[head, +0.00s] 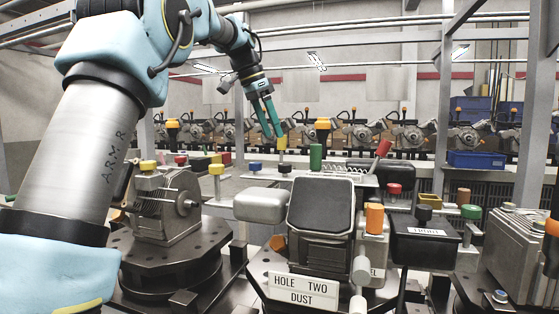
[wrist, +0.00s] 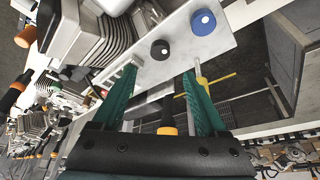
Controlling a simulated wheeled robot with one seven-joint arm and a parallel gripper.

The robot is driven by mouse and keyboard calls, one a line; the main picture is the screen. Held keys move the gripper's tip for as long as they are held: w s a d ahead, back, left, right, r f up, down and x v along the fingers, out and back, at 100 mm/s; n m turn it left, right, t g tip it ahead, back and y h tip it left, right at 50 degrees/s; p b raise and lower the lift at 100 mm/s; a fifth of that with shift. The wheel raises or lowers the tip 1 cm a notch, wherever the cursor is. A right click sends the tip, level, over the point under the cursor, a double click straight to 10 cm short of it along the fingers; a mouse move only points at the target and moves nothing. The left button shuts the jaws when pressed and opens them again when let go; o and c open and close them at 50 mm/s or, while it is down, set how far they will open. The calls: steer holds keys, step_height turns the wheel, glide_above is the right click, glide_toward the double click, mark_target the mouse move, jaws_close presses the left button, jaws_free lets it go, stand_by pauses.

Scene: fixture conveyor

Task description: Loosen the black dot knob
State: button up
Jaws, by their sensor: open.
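The black dot knob (wrist: 160,49) is a round black knob with a white dot on its top. In the wrist view it stands on a light grey plate (wrist: 180,70), just beyond my fingertips. A dark knob (head: 284,168) below my gripper in the head view looks like the same one. My gripper (wrist: 160,72) has two green fingers, open and apart, with no knob held between them. In the head view my gripper (head: 274,134) points down above the plate area, close to a yellow cylinder (head: 281,143).
A blue knob (wrist: 203,22) with a white dot stands beside the black one. A grey ribbed fixture (wrist: 95,35) lies to the left in the wrist view. A green cylinder (head: 316,156) and a red-tipped lever (head: 383,148) stand right of my gripper in the head view.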

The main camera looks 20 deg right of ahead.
mark_target(283, 165)
steer(key=p+x, duration=0.1)
steer(key=x, duration=0.8)
steer(key=shift+d+f, duration=0.1)
steer(key=shift+f, duration=0.3)
steer(key=shift+c, duration=0.4)
jaws_close()
